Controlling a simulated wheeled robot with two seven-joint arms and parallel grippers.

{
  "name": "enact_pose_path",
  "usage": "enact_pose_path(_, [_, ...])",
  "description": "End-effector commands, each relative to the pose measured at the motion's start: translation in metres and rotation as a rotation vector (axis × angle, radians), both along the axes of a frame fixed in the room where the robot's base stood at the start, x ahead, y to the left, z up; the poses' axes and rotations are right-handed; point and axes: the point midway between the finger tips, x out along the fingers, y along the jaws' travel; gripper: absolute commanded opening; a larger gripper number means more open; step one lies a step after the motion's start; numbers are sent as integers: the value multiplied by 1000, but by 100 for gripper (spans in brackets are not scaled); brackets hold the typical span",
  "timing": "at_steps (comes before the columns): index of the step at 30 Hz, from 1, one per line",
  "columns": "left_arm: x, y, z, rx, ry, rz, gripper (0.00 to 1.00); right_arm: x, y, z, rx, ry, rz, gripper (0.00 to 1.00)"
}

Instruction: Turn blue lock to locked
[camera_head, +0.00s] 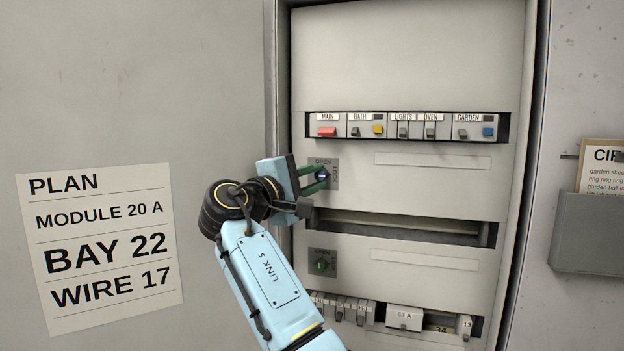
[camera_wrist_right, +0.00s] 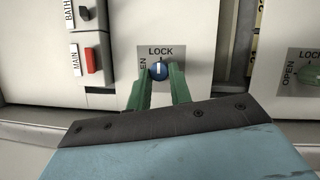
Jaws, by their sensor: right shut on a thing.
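The blue lock (camera_head: 323,174) is a small round knob on a grey plate in the panel, left of its middle. In the right wrist view the blue lock (camera_wrist_right: 159,71) has a white mark that appears to point up at the word LOCK, with OPEN to its left. My right gripper (camera_head: 322,180) is shut on the blue lock, its green fingers on either side of the knob. The fingers also show in the right wrist view (camera_wrist_right: 160,80). The fingers hide part of the plate. My left gripper is not in view.
A green lock (camera_head: 322,263) sits lower on the panel. A row of breakers (camera_head: 405,127) with red, yellow and blue switches is above. An open slot (camera_head: 400,226) lies between the covers. A paper plan (camera_head: 100,250) is at left, a grey holder (camera_head: 590,232) at right.

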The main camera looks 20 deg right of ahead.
Motion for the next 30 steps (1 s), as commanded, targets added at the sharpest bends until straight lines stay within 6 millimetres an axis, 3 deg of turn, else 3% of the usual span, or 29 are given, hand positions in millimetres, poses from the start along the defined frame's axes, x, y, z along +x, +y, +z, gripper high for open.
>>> enact_pose_path(9, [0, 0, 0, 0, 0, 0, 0, 0, 0, 0, 2, -3, 1, 0])
enact_pose_path(10, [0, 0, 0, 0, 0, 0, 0, 0, 0, 0, 2, -3, 1, 22])
enact_pose_path(15, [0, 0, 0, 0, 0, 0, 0, 0, 0, 0, 2, -2, 1, 42])
enact_pose_path(24, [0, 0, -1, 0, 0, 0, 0, -1, 2, 0, 1, -1, 1, 42])
enact_pose_path(30, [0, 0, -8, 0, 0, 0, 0, -14, 22, -4, 3, -3, 4, 42])
